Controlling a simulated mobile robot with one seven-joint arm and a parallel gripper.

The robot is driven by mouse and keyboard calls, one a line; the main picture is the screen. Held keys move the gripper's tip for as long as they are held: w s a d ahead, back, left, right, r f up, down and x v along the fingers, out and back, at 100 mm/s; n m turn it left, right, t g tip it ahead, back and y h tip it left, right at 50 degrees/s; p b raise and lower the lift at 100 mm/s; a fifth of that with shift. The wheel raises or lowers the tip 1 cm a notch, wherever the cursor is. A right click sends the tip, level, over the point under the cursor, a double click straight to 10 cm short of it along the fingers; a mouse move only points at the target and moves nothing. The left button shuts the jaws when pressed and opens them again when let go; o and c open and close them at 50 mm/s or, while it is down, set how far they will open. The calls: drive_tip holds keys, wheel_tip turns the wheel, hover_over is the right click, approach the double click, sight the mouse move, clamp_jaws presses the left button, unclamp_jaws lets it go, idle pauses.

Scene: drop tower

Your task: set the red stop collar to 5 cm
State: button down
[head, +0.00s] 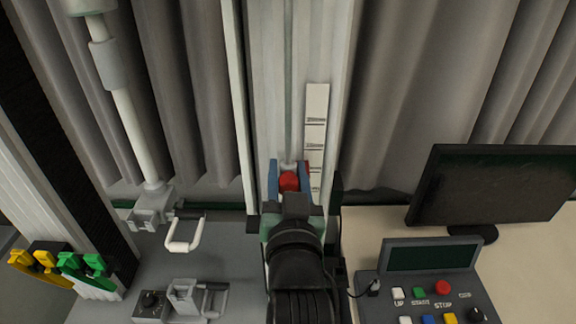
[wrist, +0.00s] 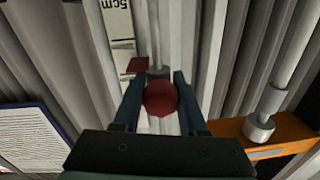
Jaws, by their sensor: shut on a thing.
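The red stop collar shows as a round red knob (head: 289,181) at the lower part of the pale vertical rail. In the wrist view the red knob (wrist: 161,97) sits between the two blue fingers of my gripper (wrist: 156,100). My gripper (head: 289,178) is shut on it from the front. A small red pointer (wrist: 136,65) sticks out to the left of the knob in the wrist view, beside the white scale strip (wrist: 118,35). The strip also shows in the head view (head: 316,115). A "5cm" label is readable on it in the wrist view, above the pointer. The pointer's exact reading cannot be told.
A control box (head: 430,295) with coloured buttons and a dark monitor (head: 495,188) stand on the right. A grey curtain hangs behind.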

wheel_tip(320, 180, down, 7)
drive_tip(key=b, duration=0.4)
drive_tip(key=shift+a+f, duration=0.15)
drive_tip(key=shift+c, duration=2.4)
unclamp_jaws()
drive_tip(key=s+b, duration=0.2)
drive_tip(key=s, duration=1.1)
drive_tip(key=shift+d, duration=0.4)
